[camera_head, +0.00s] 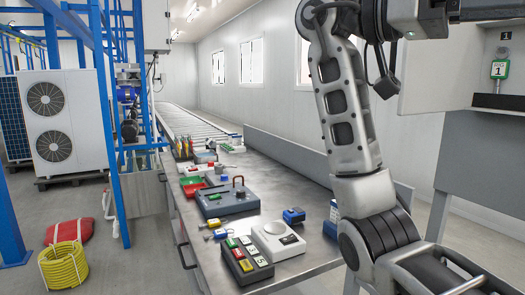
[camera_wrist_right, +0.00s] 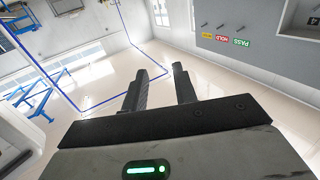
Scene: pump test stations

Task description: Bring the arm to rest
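My right arm rises along the right side of the head view, bent at the elbow, with its upper part leaving the picture at the top. My right gripper (camera_wrist_right: 163,72) shows in the right wrist view. Its two dark fingers stand apart with nothing between them, and bare floor lies beyond. Its fingertips do not show in the head view. My left arm and left gripper are not in either view.
A metal bench (camera_head: 190,230) left of my arm holds a grey-blue case (camera_head: 227,200), a white device (camera_head: 278,240) and a button box (camera_head: 246,260). A grey cabinet (camera_head: 485,165) stands at the right. A yellow hose coil (camera_head: 63,265) lies on the floor.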

